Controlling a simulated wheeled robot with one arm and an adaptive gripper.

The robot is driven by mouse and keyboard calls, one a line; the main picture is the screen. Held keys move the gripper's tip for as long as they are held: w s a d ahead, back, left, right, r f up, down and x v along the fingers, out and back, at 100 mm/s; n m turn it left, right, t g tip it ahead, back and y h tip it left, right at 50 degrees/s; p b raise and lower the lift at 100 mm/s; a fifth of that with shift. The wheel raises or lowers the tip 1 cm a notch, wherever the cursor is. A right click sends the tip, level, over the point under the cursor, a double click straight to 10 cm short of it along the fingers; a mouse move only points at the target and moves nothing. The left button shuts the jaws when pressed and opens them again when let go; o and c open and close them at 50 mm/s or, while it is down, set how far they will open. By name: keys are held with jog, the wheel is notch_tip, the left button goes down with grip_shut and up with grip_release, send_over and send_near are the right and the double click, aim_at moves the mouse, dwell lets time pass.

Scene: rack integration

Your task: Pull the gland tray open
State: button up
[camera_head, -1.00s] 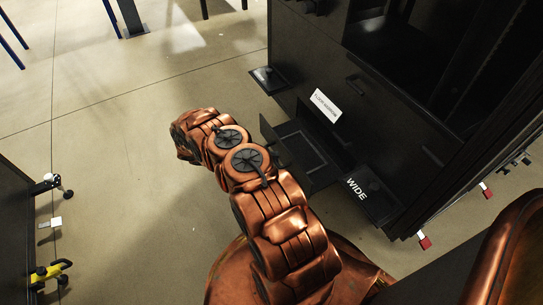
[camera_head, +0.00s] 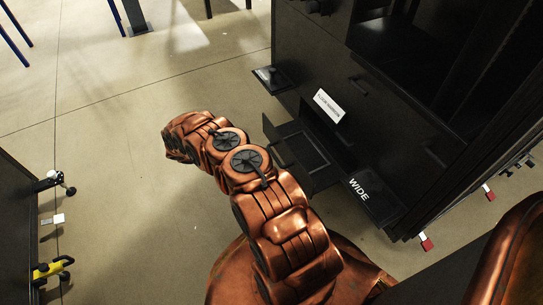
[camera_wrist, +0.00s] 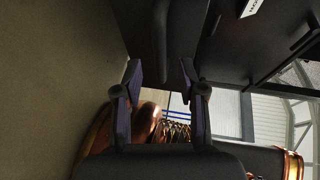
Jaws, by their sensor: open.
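The gland tray appears to be the black drawer-like tray (camera_head: 303,150) low on the dark rack cabinet. It stands out from the cabinet face, partly open, with its near left side behind my arm. My gripper is hidden by my arm in the head view. In the wrist view my gripper (camera_wrist: 160,80) is open, its two dark fingers apart. A dark curved bar, like a handle (camera_wrist: 161,45), shows between and beyond the fingertips. I cannot tell whether the fingers touch it.
A small black ledge (camera_head: 270,79) and a plate marked WIDE (camera_head: 376,203) flank the tray. A white label (camera_head: 329,106) is above it. Red-tagged feet (camera_head: 426,243) stand at right. A dark cart (camera_head: 18,230) is at left. The floor (camera_head: 110,150) between is clear.

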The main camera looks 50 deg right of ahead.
jog(key=v, duration=0.7)
dwell(0.5)
jog(key=s+a+r+m+t+y+p, duration=0.2)
jog(key=r+m+p, duration=0.6)
jog(key=r, duration=1.4)
jog(key=s+a+r+m+y+p, duration=0.4)
jog(key=r+p, duration=0.6)
jog(key=r, duration=1.2)
jog(key=s+a+r+m+t+y+p, duration=0.2)
jog(key=s+a+r+m+p, duration=0.3)
jog(key=r, duration=0.5)
jog(key=s+a+r+m+t+y+p, duration=0.2)
jog(key=s+a+r+m+p, duration=0.4)
jog(key=s+r, duration=0.5)
jog(key=s+a+r+m+t+y+p, duration=0.1)
jog(key=s+a+r+m+t+p, duration=0.2)
jog(key=s+a+r+m+p, duration=0.2)
jog(key=s+a+r+p, duration=0.3)
jog(key=r+p, duration=0.2)
jog(key=p, duration=0.1)
jog(key=shift+a+r+y, duration=0.2)
jog(key=shift+r+y, duration=0.2)
